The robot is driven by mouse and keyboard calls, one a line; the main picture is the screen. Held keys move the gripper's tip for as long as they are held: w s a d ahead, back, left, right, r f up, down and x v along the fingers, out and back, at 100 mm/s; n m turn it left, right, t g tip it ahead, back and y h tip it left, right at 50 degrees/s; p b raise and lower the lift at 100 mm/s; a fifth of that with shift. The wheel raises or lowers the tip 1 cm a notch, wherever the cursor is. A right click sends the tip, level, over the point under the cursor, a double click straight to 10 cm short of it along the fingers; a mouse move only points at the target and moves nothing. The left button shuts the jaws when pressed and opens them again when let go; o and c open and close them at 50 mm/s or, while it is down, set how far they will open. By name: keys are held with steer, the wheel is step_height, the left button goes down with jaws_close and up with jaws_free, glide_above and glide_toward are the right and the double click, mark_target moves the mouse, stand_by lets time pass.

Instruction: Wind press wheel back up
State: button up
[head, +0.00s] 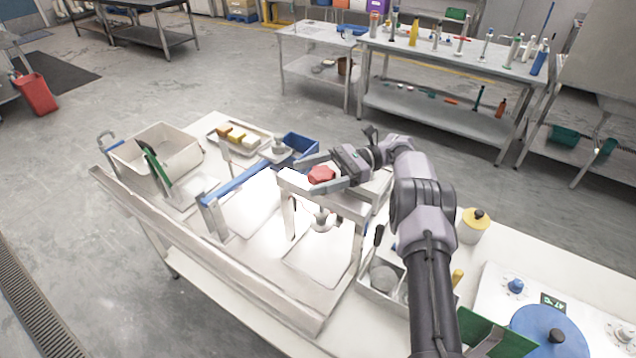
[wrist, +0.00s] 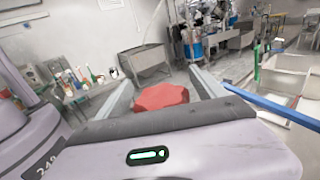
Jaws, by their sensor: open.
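The red press wheel (head: 322,175) sits on top of a pale metal press frame (head: 358,212). A round pale part hangs under the frame's top beam, above a flat plate. My gripper (head: 325,172) is at the wheel, its two fingers spread on either side of it. In the wrist view the red wheel (wrist: 160,97) shows between the two open fingers (wrist: 160,90). I cannot tell whether either finger touches the wheel. The wheel's near side is partly hidden by my gripper's body in the wrist view.
A blue bar (head: 236,185) stands left of the press. A cream bin (head: 185,150), a tray with yellow blocks (head: 212,140) and a blue box (head: 301,143) lie farther left and behind. A compartment tray (head: 368,292) and a yellow-lidded pot (head: 473,232) stand right.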

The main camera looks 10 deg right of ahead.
mark_target(313, 175)
step_height(313, 175, up, 4)
steer(key=p, duration=0.3)
steer(key=shift+r+p, duration=0.2)
steer(key=shift+p, duration=0.2)
steer(key=s+p, duration=0.1)
steer(key=s, duration=1.5)
steer(key=shift+d+p, duration=0.3)
steer(key=shift+r, duration=0.1)
